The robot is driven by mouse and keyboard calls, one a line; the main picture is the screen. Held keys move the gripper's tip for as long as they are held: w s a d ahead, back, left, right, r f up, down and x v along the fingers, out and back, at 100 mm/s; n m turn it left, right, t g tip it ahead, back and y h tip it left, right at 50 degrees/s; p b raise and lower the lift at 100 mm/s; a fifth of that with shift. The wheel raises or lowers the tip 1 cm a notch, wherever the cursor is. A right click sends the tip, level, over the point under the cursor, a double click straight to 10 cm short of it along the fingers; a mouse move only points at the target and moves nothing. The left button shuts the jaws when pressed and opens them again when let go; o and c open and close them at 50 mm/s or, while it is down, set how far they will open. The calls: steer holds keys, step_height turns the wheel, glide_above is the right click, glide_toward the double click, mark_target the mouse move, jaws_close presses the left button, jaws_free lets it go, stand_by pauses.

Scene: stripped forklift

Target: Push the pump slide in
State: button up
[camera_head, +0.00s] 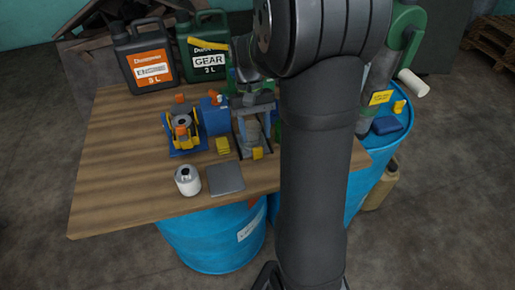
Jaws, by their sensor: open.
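I cannot tell for certain which part is the pump slide. A green hand pump (405,35) with a pale handle (412,82) stands at the right, partly behind my arm. A small blue, yellow and orange assembly (183,130) sits on the wooden table, left of my gripper. My gripper (254,148) appears to point down over the table, open, with its two dark fingers apart. A grey piece shows between or behind them; I cannot tell whether they touch it. My arm hides much of the area to the right.
A black engine jug (148,68) and a green gear jug (208,60) stand at the back of the table (110,190). A white roll (187,180) and a grey plate (225,178) lie in front. Blue drums (215,240) stand below. The table's left side is clear.

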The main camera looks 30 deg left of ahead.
mark_target(258, 148)
steer(key=x, duration=0.6)
